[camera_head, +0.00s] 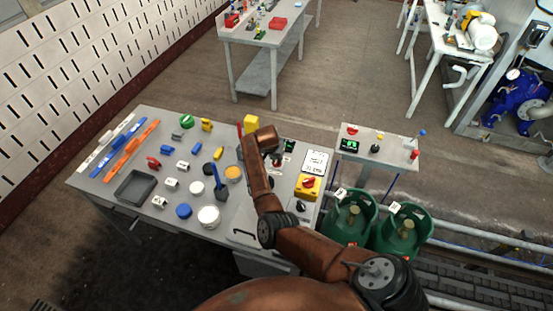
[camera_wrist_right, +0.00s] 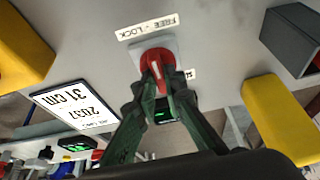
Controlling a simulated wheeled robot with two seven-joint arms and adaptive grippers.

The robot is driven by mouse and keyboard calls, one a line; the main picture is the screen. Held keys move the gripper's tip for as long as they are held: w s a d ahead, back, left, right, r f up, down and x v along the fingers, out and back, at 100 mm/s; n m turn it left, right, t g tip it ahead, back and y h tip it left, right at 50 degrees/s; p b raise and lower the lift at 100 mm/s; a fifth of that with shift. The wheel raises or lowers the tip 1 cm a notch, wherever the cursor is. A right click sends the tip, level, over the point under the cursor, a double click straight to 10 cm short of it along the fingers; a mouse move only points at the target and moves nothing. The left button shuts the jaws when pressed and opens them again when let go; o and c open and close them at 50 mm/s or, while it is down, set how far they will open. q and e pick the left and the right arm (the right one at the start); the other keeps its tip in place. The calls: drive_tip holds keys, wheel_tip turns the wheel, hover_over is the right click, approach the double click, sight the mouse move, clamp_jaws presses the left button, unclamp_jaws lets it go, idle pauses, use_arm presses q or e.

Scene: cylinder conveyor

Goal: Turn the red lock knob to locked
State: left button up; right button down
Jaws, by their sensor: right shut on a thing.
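The red lock knob (camera_wrist_right: 153,58) sits on a pale square plate on the grey panel in the right wrist view. A FREE - LOCK label (camera_wrist_right: 148,27) lies beside it and appears upside down. The knob's white pointer line runs nearly up and down in that view, tilted slightly. My right gripper (camera_wrist_right: 158,80) is shut on the knob's raised grip, one dark finger on each side. In the head view my right gripper (camera_head: 277,157) is over the panel area of the bench, and the arm largely hides the knob there. My left gripper is in neither view.
A yellow box with a red knob (camera_head: 309,184), a white sign (camera_head: 314,161) and a green display (camera_head: 289,145) are close to the gripper. A yellow block (camera_head: 251,123) stands behind it. Several loose parts cover the bench's left half (camera_head: 150,135). Green gas cylinders (camera_head: 350,215) stand at right.

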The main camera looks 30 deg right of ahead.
drive_tip(key=shift+r+p, duration=0.1)
drive_tip(key=shift+p, duration=0.35)
drive_tip(key=n+y+p, duration=0.1)
drive_tip(key=n+p, duration=0.2)
drive_tip(key=p, duration=0.1)
drive_tip(key=n+t+y+p, duration=0.1)
drive_tip(key=n+p, duration=0.2)
drive_tip(key=p, duration=0.2)
drive_tip(key=shift+s+d+r+n, duration=0.15)
drive_tip(key=shift+d+n, duration=0.05)
drive_tip(key=shift+n, duration=0.1)
drive_tip(key=n+y+p, duration=0.1)
drive_tip(key=n+p, duration=0.1)
drive_tip(key=shift+d+n, duration=0.1)
drive_tip(key=shift+n, duration=0.2)
drive_tip(key=shift+f+n+y, duration=0.25)
drive_tip(key=shift+n+y, duration=0.15)
drive_tip(key=shift+n, duration=0.6)
drive_tip(key=n, duration=0.1)
drive_tip(key=n+y+b, duration=0.1)
drive_tip(key=shift+d+f+n, duration=0.15)
drive_tip(key=shift+n, duration=0.15)
drive_tip(key=shift+n+y+b, duration=0.4)
drive_tip(key=shift+n+b, duration=0.4)
drive_tip(key=shift+n, duration=0.3)
drive_tip(key=shift+n+g+y+b, duration=0.3)
drive_tip(key=shift+n+b, duration=0.5)
drive_tip(key=shift+n, duration=0.1)
